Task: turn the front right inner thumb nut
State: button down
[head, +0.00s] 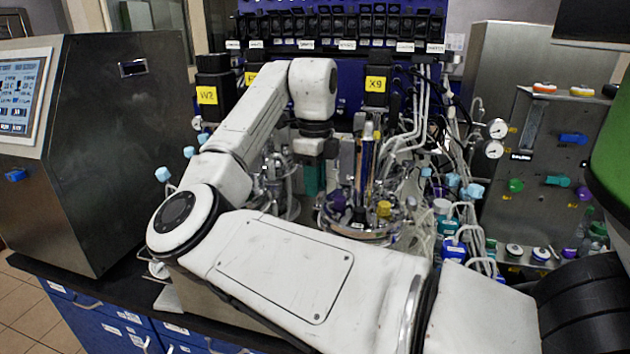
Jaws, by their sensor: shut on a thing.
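My white arm crosses the front of the view, and its wrist points down over the bioreactors at the centre. The left bioreactor (280,185) is partly hidden behind my arm.
Tubes and cables (420,130) crowd the right bioreactor. Small bottles with blue labels (454,249) stand to its right. A steel panel (540,160) with gauges and coloured knobs is at right. A large dark cabinet (120,150) with a screen stands at left. Little free room shows around the gripper.

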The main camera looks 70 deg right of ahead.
jog(key=shift+n, duration=0.3)
jog(key=n, duration=0.4)
jog(key=shift+a, duration=0.15)
jog(key=n, duration=0.5)
jog(key=shift+s+a, duration=0.1)
jog(key=n, duration=0.4)
jog(key=shift+s+a, duration=0.1)
jog(key=shift+s+n, duration=0.1)
jog(key=shift+n, duration=2.3)
jog(key=c, duration=1)
grip_release()
jog(key=shift+r, duration=0.15)
